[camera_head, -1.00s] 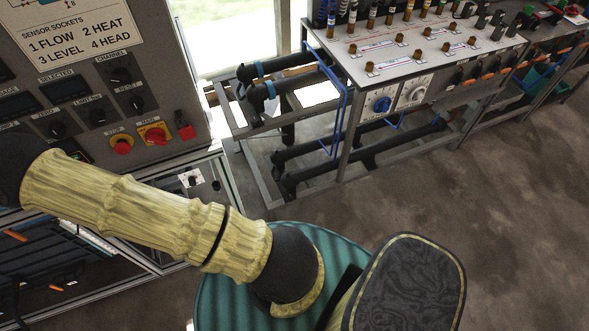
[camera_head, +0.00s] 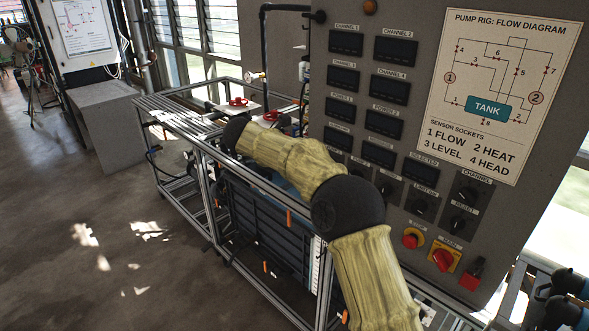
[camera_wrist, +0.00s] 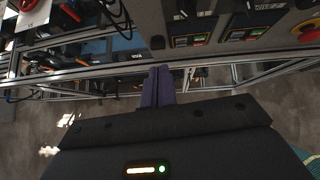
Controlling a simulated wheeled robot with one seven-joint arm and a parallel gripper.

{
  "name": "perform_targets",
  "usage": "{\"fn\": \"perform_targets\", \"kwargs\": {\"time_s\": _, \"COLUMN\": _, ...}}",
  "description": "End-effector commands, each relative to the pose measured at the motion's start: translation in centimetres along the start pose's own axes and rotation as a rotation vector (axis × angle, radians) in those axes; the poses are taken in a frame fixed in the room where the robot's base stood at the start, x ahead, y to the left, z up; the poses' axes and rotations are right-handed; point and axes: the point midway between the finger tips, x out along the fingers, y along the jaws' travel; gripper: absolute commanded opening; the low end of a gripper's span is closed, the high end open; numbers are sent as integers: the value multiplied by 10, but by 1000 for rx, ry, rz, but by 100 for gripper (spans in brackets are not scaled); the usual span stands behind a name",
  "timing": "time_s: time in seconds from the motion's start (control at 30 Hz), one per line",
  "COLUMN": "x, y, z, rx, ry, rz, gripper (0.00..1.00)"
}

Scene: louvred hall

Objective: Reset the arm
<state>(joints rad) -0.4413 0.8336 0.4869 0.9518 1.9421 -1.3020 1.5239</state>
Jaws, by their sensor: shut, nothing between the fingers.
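My arm crosses the head view from the lower right, with pale yellow-green links and dark joints, bent at a dark joint in the middle. Its far end reaches over the metal frame of the pump rig (camera_head: 205,150). My gripper is not clearly visible there. In the wrist view my gripper (camera_wrist: 158,86) shows as two dark purple fingers pressed together, with nothing between them. The fingers point toward a metal rail (camera_wrist: 100,73) of the rig's frame and overlap it in the picture; I cannot tell whether they touch.
A grey control panel (camera_head: 395,150) with displays, knobs and red switches stands close to the right of my arm. Red valve handles (camera_head: 238,101) sit on the rig behind the arm. A grey cabinet (camera_head: 105,125) stands at the back left. The floor (camera_head: 90,240) at left is clear.

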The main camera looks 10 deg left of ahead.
Motion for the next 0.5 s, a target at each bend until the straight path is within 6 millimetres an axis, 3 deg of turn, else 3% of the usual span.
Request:
{"fn": "perform_targets", "kwargs": {"time_s": 0.33, "x": -1, "y": 0, "z": 2, "rx": -11, "ry": -8, "rz": 2, "gripper": 0}}
{"fn": "perform_targets", "kwargs": {"time_s": 0.5, "x": 0, "y": -8, "z": 30, "rx": -161, "ry": -132, "rz": 36, "gripper": 0}}
